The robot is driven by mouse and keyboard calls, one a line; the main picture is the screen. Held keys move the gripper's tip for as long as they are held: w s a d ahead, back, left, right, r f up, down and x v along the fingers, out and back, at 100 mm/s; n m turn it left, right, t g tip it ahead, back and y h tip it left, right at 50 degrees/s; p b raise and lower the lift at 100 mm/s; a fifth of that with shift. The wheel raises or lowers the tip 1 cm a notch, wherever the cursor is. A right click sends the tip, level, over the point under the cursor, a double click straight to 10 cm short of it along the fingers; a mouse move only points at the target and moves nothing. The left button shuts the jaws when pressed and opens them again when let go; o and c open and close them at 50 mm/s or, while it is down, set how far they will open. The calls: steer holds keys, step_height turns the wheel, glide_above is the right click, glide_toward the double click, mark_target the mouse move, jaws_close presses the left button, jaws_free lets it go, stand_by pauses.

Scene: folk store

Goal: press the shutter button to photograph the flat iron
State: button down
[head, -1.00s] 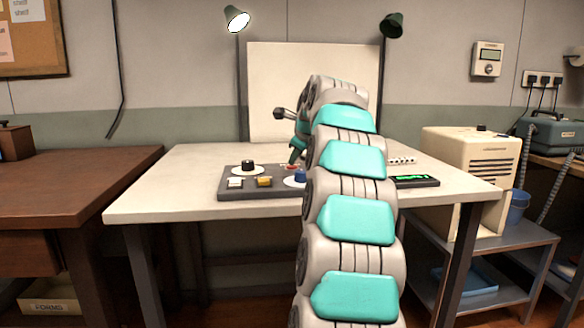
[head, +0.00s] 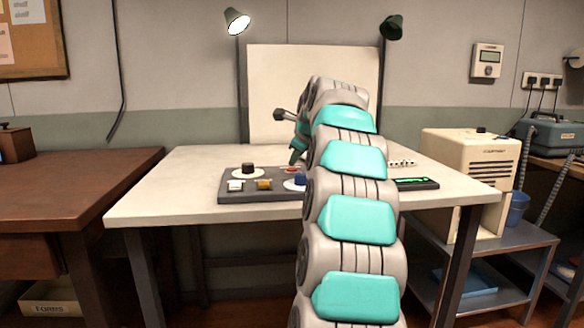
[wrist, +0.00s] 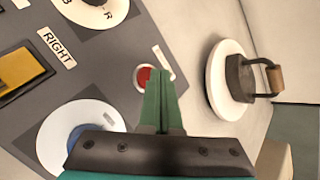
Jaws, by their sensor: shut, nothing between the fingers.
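A red button (wrist: 146,77) with a pale rim sits on the grey control panel (wrist: 115,50); in the head view the red button (head: 291,170) shows beneath my gripper. My gripper (wrist: 160,78) has its green fingers shut together, empty, with the tips just right of the red button; I cannot tell whether they touch it. In the head view my gripper (head: 294,159) points down over the panel (head: 275,197). The dark flat iron (wrist: 240,78) with a wooden handle (wrist: 276,78) is on a white round plate (wrist: 217,80); my arm hides it in the head view.
The panel also has a black knob (head: 248,168), a white button (head: 235,186), a yellow switch (head: 264,184) and a blue knob (head: 300,179). Two lamps (head: 237,20) (head: 392,27) flank a pale backdrop (head: 270,90). The table's left part (head: 160,190) is clear.

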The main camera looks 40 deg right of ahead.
mark_target(295, 170)
steer(key=shift+r, duration=0.35)
steer(key=shift+w+d+r+p, duration=0.1)
steer(key=shift+r+p, duration=0.4)
steer(key=shift+r, duration=2.05)
steer(key=shift+s, duration=0.2)
